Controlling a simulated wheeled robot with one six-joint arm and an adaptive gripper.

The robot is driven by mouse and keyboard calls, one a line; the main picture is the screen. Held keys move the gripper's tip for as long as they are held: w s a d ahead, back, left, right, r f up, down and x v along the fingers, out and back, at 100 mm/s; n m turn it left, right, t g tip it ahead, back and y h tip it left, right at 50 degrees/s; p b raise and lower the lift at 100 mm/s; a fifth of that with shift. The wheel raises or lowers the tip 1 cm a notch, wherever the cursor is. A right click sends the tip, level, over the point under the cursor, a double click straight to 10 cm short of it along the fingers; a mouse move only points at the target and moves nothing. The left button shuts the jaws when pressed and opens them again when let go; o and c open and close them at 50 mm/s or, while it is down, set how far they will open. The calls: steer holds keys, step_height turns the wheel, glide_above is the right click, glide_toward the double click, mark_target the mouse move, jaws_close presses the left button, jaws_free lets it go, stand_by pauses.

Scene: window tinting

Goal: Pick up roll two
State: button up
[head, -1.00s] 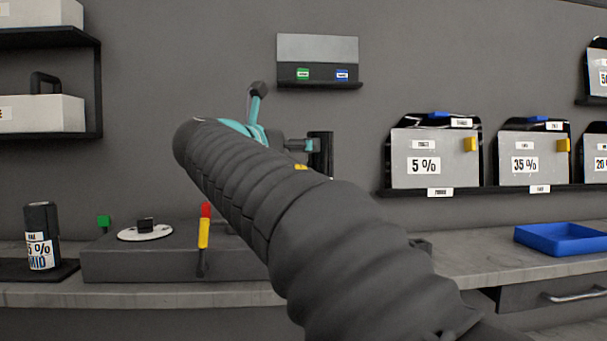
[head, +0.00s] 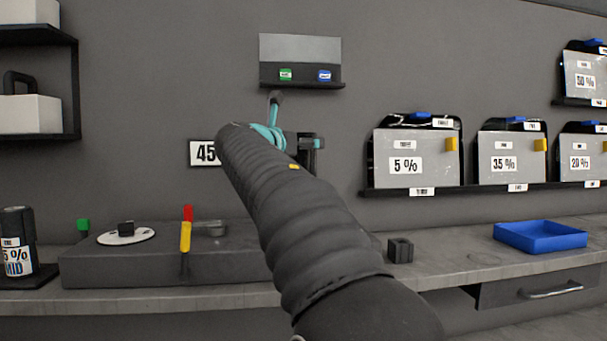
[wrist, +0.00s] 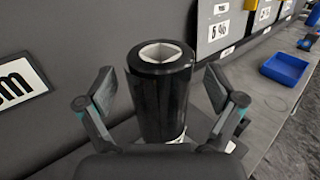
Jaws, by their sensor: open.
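A black film roll (wrist: 158,100) with a pale square hollow core stands upright in the wrist view. My gripper (wrist: 160,92) is open, with one finger on each side of the roll and gaps showing between fingers and roll. The roll's lower part is hidden behind the gripper body, and I cannot read a label on it. In the head view my gripper (head: 287,138) is partly behind my arm, which hides most of this roll. Another dark roll (head: 17,240), with a label ending in "5 % MID", stands at the far left.
A grey bench unit (head: 165,262) with a red-yellow lever (head: 186,230) stands on the counter. A small dark block (head: 400,250) and a blue tray (head: 540,236) are to the right. Percent-marked boxes (head: 415,160) sit on a wall shelf.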

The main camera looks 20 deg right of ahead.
steer(key=shift+w+d, duration=0.35)
steer(key=shift+d, duration=0.25)
jaws_close()
steer(key=shift+r, duration=0.1)
steer(key=shift+r, duration=0.1)
